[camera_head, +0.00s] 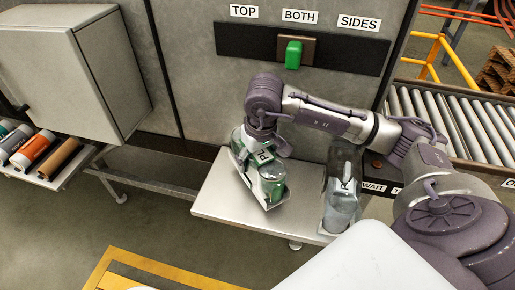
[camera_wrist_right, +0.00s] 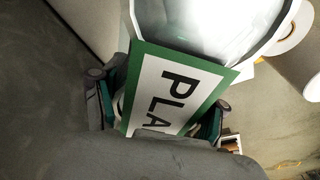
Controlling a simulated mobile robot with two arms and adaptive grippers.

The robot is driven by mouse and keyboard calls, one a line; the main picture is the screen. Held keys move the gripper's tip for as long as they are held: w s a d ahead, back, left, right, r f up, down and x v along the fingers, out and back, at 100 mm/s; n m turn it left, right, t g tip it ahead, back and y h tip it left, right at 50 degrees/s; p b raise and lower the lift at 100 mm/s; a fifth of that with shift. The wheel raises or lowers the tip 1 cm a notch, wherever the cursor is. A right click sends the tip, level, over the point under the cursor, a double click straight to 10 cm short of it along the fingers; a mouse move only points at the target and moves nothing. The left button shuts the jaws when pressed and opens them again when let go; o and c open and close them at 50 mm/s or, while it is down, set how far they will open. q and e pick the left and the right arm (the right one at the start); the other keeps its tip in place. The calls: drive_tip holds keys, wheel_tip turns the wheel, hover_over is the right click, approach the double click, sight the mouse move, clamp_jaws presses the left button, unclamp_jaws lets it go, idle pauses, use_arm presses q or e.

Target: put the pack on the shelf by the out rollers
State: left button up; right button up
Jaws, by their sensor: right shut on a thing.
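The pack (camera_head: 270,185) is a white tray with green-edged labels and clear, silvery-looking containers. It is tilted at the left part of a pale metal shelf (camera_head: 225,205); I cannot tell whether it touches the shelf. My right gripper (camera_head: 262,146) is shut on the pack from above. In the right wrist view, the gripper (camera_wrist_right: 160,112) has its fingers on both sides of a green-bordered label (camera_wrist_right: 178,92) reading "PLA", partly hidden by my gripper. A large clear container (camera_wrist_right: 215,22) shows beyond it. My left gripper is not in view.
A tall clear container (camera_head: 342,190) stands at the shelf's right end, beside a "WAIT" label (camera_head: 373,187). Rollers (camera_head: 450,115) lie at the right. A green switch (camera_head: 293,54) is on the back panel. A rack of coloured rolls (camera_head: 35,150) stands left. The shelf's front left is bare.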

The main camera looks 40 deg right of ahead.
wheel_tip(320, 180, down, 3)
drive_tip(key=shift+r+p, duration=0.1)
drive_tip(key=shift+p, duration=0.2)
drive_tip(key=shift+f, duration=0.25)
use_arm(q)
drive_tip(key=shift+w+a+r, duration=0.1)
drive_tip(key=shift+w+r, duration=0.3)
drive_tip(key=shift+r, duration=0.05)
use_arm(e)
drive_tip(key=shift+f, duration=0.1)
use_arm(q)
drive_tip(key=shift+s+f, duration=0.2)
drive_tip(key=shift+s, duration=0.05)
use_arm(e)
drive_tip(key=o, duration=1.8)
drive_tip(key=shift+s, duration=0.1)
